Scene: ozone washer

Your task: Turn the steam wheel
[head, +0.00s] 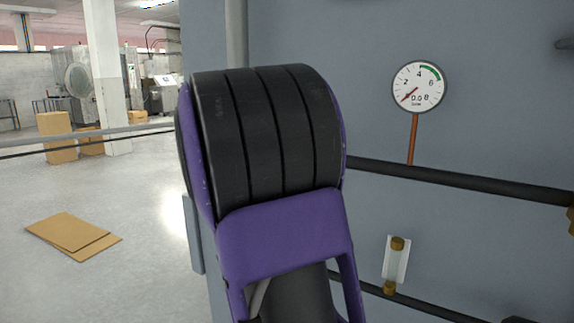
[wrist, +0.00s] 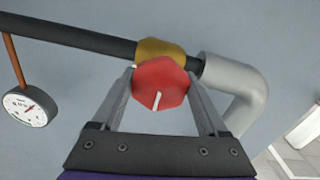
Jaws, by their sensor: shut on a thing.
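The steam wheel is a red knob (wrist: 160,82) with a white pointer mark, in the middle of the wrist view. It sits on a brass valve body (wrist: 160,50) on the dark pipe. My gripper (wrist: 160,88) has one finger on each side of the red knob and is shut on it. The white mark on the knob points toward the lower part of the wrist view. In the head view my arm fills the middle, and the knob and gripper fingers are hidden.
A pressure gauge (head: 419,87) stands on a copper stem above the dark pipe (head: 460,182); its needle points to the lower left. A silver elbow pipe (wrist: 245,88) is right of the knob. A sight glass (head: 395,263) is lower on the wall. Flat cardboard (head: 72,236) lies on the floor.

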